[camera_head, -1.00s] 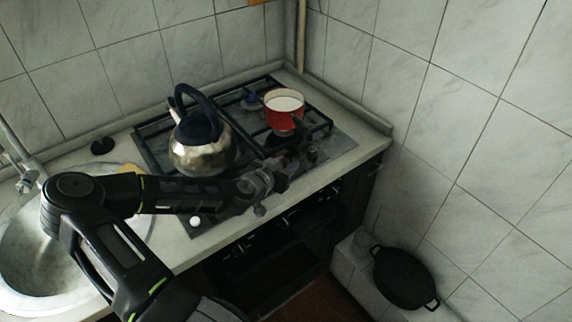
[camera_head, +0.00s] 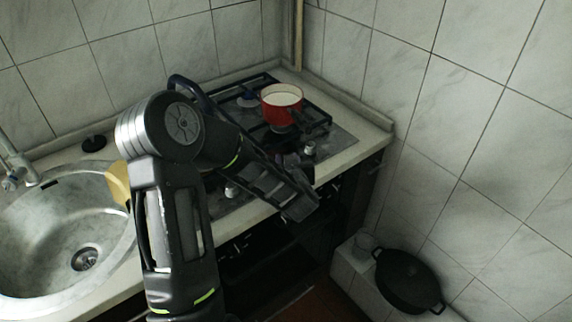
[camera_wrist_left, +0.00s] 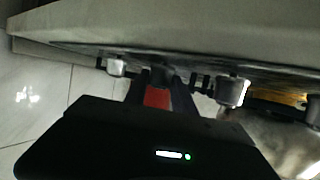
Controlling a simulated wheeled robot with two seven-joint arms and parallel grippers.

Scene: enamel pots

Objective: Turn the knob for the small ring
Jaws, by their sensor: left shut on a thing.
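My left gripper (camera_head: 292,203) is at the front edge of the stove; its fingertips are hard to make out in the head view. In the left wrist view the jaws (camera_wrist_left: 160,86) are shut on a dark, shadowed stove knob (camera_wrist_left: 161,74). A silvery knob (camera_wrist_left: 116,67) stands on one side of it and a larger-looking one (camera_wrist_left: 232,92) on the other. In the head view two knobs show, one right (camera_head: 310,148) and one beside my arm (camera_head: 231,190). The gas stove (camera_head: 345,143) is partly hidden by my arm. My right gripper is out of view.
A red pot (camera_head: 282,110) with pale contents stands on the stove's right side. A kettle is mostly hidden behind my arm; its dark handle (camera_head: 180,80) shows. A sink (camera_head: 60,215) lies left. A black lidded pot (camera_head: 406,279) stands low at right.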

